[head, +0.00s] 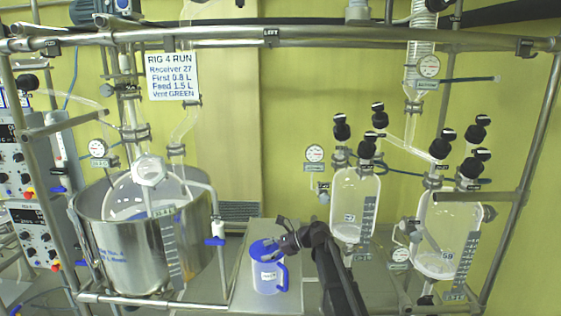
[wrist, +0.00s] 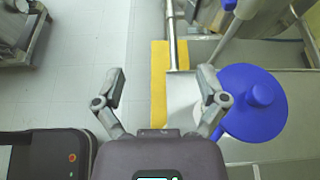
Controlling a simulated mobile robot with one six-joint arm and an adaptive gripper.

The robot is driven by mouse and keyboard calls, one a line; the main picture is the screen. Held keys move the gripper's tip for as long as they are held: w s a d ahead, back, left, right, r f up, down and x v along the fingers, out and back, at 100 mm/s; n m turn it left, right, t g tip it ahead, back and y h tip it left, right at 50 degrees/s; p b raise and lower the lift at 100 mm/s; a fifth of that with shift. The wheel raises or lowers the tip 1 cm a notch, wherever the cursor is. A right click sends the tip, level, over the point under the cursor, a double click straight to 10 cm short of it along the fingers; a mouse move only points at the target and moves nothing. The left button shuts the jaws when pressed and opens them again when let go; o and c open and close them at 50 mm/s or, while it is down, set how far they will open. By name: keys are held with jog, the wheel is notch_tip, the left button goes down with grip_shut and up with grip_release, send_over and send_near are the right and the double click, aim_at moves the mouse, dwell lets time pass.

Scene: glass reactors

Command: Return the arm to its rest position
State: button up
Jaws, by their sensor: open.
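My gripper (head: 277,246) is at the end of my black arm, low in the middle of the head view, close beside a jug (head: 268,274) with a blue lid and blue handle. In the wrist view my gripper (wrist: 160,84) has its two fingers spread wide with nothing between them. The jug's round blue lid (wrist: 252,104) with its knob lies just right of the right finger. From these views I cannot tell whether that finger touches the lid. The jug stands upright on a grey metal surface (head: 242,292).
A steel vessel (head: 140,250) stands left of the jug. Two glass receivers (head: 354,200) (head: 447,232) with black-capped valves hang at the right. Metal frame tubes (head: 270,38) cross above. A sign (head: 172,76) hangs at upper left. Tiled floor (wrist: 85,60) is open at left in the wrist view.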

jog(key=s+d+f+n+h+b, duration=0.2)
jog(key=s+d+f+n+h, duration=0.4)
jog(key=s+d, duration=0.5)
jog(key=s+d+f+n+h+b, duration=0.2)
jog(key=s+d+f+n+h, duration=0.5)
jog(key=s+d+f+n, duration=0.3)
jog(key=s+d+n, duration=0.1)
jog(key=s+n, duration=0.1)
jog(key=s, duration=0.2)
jog(key=shift+g+b, duration=0.3)
jog(key=shift+s, duration=0.1)
